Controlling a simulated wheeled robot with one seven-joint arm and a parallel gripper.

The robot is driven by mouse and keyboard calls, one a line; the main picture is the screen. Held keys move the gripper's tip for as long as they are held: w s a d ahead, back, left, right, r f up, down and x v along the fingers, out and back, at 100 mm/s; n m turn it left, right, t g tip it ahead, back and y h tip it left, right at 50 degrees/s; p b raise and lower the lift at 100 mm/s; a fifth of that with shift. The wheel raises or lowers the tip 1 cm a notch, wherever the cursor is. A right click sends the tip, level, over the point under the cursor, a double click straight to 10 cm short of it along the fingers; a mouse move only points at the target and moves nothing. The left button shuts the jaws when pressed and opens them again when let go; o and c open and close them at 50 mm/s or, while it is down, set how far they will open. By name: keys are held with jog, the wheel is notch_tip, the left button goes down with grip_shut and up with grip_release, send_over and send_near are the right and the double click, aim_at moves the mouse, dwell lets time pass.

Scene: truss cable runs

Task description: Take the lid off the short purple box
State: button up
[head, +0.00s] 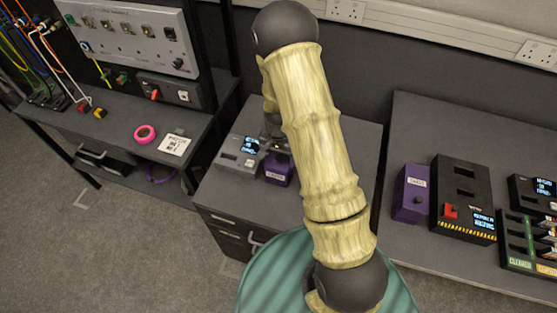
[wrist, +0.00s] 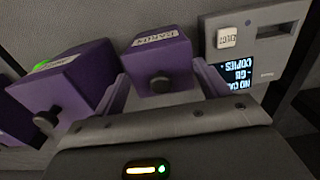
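In the wrist view, a small purple box (wrist: 155,55) with a pale label and a dark round knob (wrist: 160,81) lies straight ahead of my gripper (wrist: 160,75). The gripper's two purple-tinted fingers are apart, one on each side of the knob, with no visible grip on it. A bigger-looking purple box (wrist: 62,78) with a knob and a green mark is to its left. I cannot tell from the labels which is the short one. In the head view, a purple box (head: 277,171) shows beside my gripper, partly hidden by my arm.
A grey device with a display (head: 239,153) stands close beside the purple box, also visible in the wrist view (wrist: 258,40). Another purple box (head: 410,194) and a black device (head: 463,195) stand on the right bench. A pink tape roll (head: 145,134) lies on the left bench.

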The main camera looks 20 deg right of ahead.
aim_at(278, 157)
jog(key=shift+c, duration=1.2)
notch_tip(278, 157, up, 10)
jog(key=b, duration=0.2)
